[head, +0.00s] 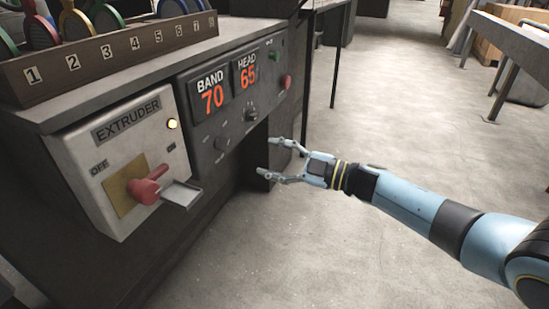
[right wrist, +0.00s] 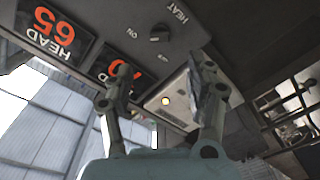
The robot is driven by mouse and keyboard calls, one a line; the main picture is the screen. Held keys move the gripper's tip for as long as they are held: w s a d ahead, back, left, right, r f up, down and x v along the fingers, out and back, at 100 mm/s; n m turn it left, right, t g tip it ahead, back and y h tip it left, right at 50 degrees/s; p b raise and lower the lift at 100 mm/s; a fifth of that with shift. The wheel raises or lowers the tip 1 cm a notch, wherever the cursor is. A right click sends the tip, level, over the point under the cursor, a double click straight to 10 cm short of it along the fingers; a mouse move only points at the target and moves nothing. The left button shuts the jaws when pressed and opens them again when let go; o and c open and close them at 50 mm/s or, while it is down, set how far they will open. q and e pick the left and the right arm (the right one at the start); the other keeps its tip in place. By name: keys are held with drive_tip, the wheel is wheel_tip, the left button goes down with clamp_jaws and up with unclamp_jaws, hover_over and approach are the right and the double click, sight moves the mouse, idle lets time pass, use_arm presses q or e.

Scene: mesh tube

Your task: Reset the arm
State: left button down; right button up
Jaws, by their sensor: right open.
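My right gripper (head: 266,157) reaches in from the right in the head view. Its two fingers are spread and nothing is between them. It hangs in front of the dark control panel (head: 232,118), below the round knob. In the right wrist view the open fingers (right wrist: 165,75) point up toward the underside of the panel, apart from it. My left gripper is not in view.
The extruder box (head: 105,160) carries a red lever (head: 148,188), a lit yellow lamp (head: 172,124) and a jutting metal plate (head: 182,194). The displays read BAND 70 and HEAD 65. A numbered rack (head: 110,58) stands on top.

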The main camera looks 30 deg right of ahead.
idle(0.3)
drive_tip(key=s+d+f+m+g+h+p, duration=0.2)
drive_tip(key=s+f+m+h+p, duration=0.3)
drive_tip(key=s+f, duration=0.7)
drive_tip(key=s+d+f+m+g+h+p, duration=0.15)
drive_tip(key=s+f+m+h+p, duration=0.45)
drive_tip(key=s, duration=1)
use_arm(q)
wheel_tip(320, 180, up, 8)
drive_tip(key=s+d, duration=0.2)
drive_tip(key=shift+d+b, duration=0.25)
drive_tip(key=shift+b, duration=0.2)
use_arm(e)
drive_tip(key=s+f+m+g, duration=0.2)
drive_tip(key=s+f+g, duration=0.3)
drive_tip(key=s, duration=0.9)
drive_tip(key=s+d+f+m+g+h, duration=0.1)
drive_tip(key=s+f+m+g, duration=0.2)
drive_tip(key=s, duration=1.2)
wheel_tip(320, 180, down, 3)
drive_tip(key=shift+f+g, duration=0.2)
drive_tip(key=shift+g, duration=0.95)
drive_tip(key=shift+w, duration=0.1)
